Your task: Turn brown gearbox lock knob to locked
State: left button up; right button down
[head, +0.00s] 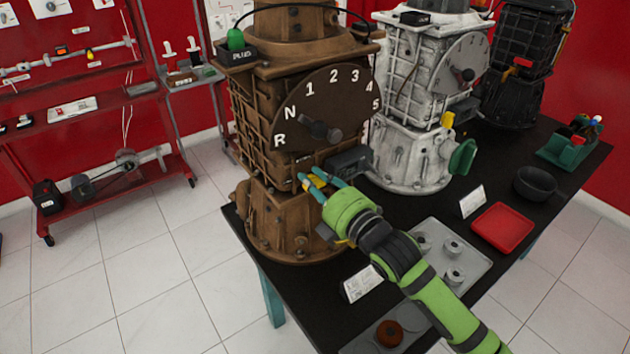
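The brown gearbox (262,219) stands upright at the left end of the black table in the head view. Its dark dial (333,104) carries R, N and 1 to 5, with a dark lever knob (321,129) near its middle. A small yellow knob (315,182) shows low on the gearbox front, left of a dark box (349,162). My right gripper (316,180) reaches in from the lower right, its two teal fingers on either side of the yellow knob. Whether they press on it cannot be told. My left gripper is out of view.
A white gearbox (405,160) and a black gearbox (511,95) stand farther along the table (412,208). A white card (362,284) stands near the brown gearbox.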

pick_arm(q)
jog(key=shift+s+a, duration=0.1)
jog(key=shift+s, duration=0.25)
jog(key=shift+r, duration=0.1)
pick_arm(e)
jog(key=shift+m, duration=0.4)
jog(key=m+p, duration=0.2)
jog(key=m, duration=0.1)
jog(key=shift+d+r, duration=0.1)
jog(key=m+p, duration=0.1)
jog(key=m, duration=0.3)
jog(key=shift+w+d+m+p, duration=0.1)
jog(key=shift+m+p, duration=0.2)
jog(key=shift+p, duration=0.1)
jog(key=m, duration=0.1)
jog(key=m+p, duration=0.1)
jog(key=m, duration=0.3)
jog(key=shift+f, duration=0.25)
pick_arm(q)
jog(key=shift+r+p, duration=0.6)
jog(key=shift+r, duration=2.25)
pick_arm(e)
jog(key=shift+f+m, duration=0.15)
jog(key=shift+m, duration=2.15)
jog(key=c, duration=1)
grip_release()
jog(key=shift+c, duration=0.2)
